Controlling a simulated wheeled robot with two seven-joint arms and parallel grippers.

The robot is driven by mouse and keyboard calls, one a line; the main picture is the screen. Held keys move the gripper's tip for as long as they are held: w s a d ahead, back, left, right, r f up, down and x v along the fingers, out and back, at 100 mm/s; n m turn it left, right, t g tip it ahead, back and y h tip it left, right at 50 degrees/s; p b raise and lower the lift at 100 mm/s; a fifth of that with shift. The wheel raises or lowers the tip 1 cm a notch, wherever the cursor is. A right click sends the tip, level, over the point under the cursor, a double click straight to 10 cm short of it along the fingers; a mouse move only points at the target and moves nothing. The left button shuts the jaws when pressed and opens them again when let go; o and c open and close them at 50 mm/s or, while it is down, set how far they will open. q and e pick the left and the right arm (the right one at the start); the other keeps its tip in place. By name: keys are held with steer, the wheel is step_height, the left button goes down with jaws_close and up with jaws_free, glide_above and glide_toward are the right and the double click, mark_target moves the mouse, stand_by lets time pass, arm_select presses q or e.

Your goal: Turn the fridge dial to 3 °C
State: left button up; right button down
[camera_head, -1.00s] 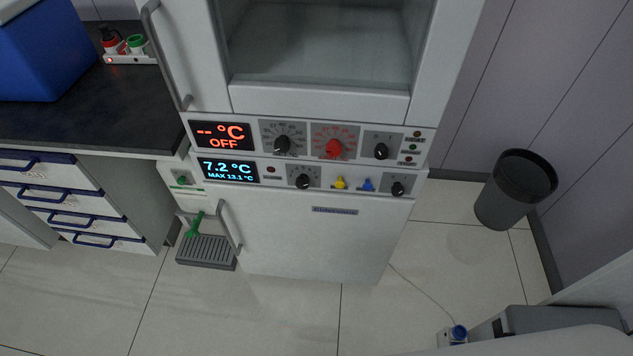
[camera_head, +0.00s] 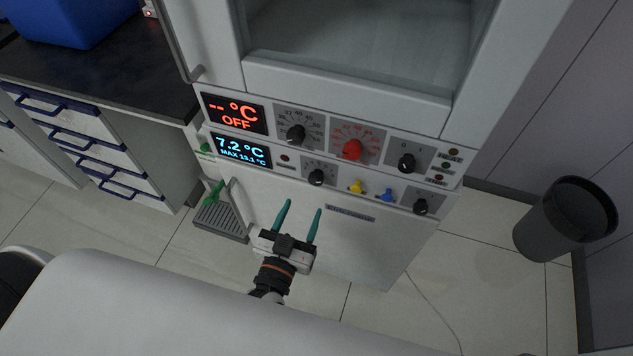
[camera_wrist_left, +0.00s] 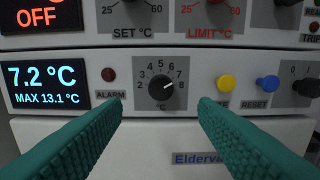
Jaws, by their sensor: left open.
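The fridge dial (camera_head: 316,177) is a black round knob on the lower control strip. It also shows in the left wrist view (camera_wrist_left: 161,88), on a scale from 2 to 8 °C, its white mark pointing right and slightly up, near the 7–8 end. The fridge display (camera_wrist_left: 45,85) reads 7.2 °C, MAX 13.1 °C. My left gripper (camera_head: 301,208) is open and empty, its two green fingers pointing at the strip. In the left wrist view the fingers lie either side of the dial and a little below it, apart from it. My right gripper is not in view.
Yellow (camera_head: 357,186) and blue (camera_head: 387,195) buttons and another black knob (camera_head: 421,206) sit right of the dial. Above are the SET knob (camera_head: 296,134) and red LIMIT knob (camera_head: 352,149). A fridge door handle (camera_head: 240,207) stands out at the left. A black bin (camera_head: 566,219) stands right.

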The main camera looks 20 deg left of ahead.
mark_target(314, 183)
arm_select(q)
steer(key=w, duration=0.8)
steer(key=shift+w+d, duration=0.1)
steer(key=shift+d, duration=0.05)
steer(key=shift+c, duration=0.2)
steer(key=c, duration=0.9)
